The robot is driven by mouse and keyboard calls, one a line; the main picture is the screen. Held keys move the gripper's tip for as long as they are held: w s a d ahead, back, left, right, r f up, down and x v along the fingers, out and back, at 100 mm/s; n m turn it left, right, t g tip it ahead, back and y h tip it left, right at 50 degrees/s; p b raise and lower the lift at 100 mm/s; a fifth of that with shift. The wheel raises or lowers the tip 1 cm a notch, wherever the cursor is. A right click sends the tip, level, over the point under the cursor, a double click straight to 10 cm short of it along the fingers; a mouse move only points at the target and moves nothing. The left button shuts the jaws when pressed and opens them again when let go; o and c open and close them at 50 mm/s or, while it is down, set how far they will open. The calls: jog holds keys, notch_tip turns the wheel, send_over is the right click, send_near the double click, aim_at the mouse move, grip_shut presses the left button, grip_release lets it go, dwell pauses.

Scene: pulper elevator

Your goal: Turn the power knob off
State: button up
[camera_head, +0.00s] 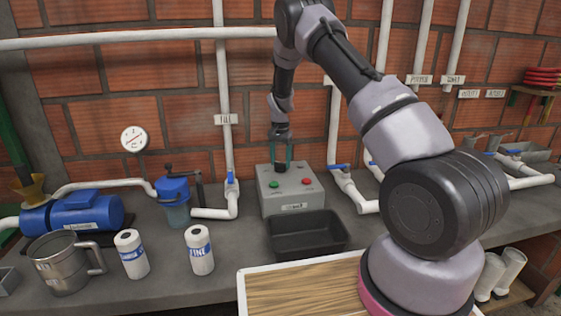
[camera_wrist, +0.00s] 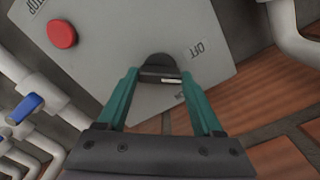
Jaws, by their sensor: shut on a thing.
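The grey control box (camera_head: 288,203) stands on the bench against the brick wall, with a green button (camera_head: 275,184) and a red button (camera_head: 306,182) on its face. The black power knob (camera_wrist: 160,68) sits near the box's edge in the wrist view, with a white mark on it and an OFF label beside it. My gripper (camera_wrist: 160,78) has its two green fingers around the knob and is shut on it.
A black tray (camera_head: 308,250) sits in front of the box. Blue-handled valves on white pipes (camera_head: 344,182) stand close to its right, and another pipe (camera_head: 228,95) rises at its left. A metal jug (camera_head: 62,265) and two white bottles stand at the left.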

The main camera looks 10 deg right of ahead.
jog(key=n, duration=0.4)
jog(key=shift+n, duration=1.8)
jog(key=o, duration=1.4)
jog(key=shift+c, duration=0.2)
jog(key=shift+r, duration=0.1)
notch_tip(320, 180, up, 11)
